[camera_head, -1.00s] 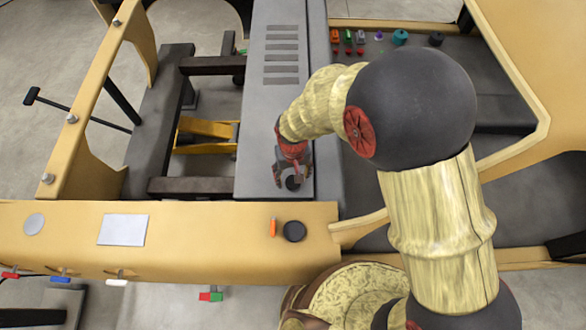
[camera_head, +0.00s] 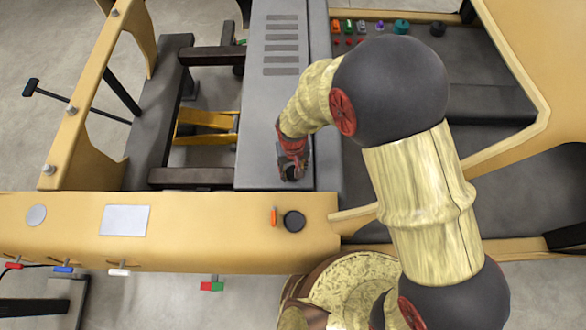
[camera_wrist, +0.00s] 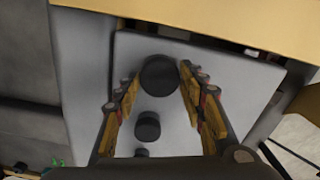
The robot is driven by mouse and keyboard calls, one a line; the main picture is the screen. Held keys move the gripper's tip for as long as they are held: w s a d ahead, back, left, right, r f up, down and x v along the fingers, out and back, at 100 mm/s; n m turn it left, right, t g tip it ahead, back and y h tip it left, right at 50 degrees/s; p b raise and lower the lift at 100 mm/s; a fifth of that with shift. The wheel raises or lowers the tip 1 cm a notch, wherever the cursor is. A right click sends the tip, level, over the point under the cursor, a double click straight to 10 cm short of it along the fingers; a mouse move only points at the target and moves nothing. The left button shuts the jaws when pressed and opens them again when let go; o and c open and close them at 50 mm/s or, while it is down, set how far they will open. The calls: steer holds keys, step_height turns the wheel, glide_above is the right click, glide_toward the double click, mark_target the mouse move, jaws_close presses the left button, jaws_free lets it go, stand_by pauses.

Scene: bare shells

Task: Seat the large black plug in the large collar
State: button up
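My gripper (camera_head: 293,174) points down at the near end of a grey panel (camera_head: 266,120). In the wrist view its two fingers (camera_wrist: 159,76) stand apart on either side of a large black round piece (camera_wrist: 159,78), which looks like the large plug. Narrow gaps seem to show between the fingertips and the piece, so I see no firm grip. A medium black cylinder (camera_wrist: 147,127) and a smaller one (camera_wrist: 141,153) stand in line with it on the panel. I cannot pick out the large collar for certain; a black disc (camera_head: 294,221) lies on the yellow beam.
The yellow beam (camera_head: 180,240) runs along the panel's near end. An orange piece (camera_head: 274,217) lies beside the disc. Small coloured parts (camera_head: 349,27), a teal piece (camera_head: 401,26) and a dark ball (camera_head: 438,28) sit in the back-right tray. An open frame lies left.

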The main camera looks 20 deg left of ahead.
steer(key=c, duration=0.6)
steer(key=o, duration=1.2)
steer(key=shift+c, duration=0.2)
steer(key=shift+r, duration=0.15)
step_height(320, 180, up, 12)
steer(key=shift+c, duration=0.4)
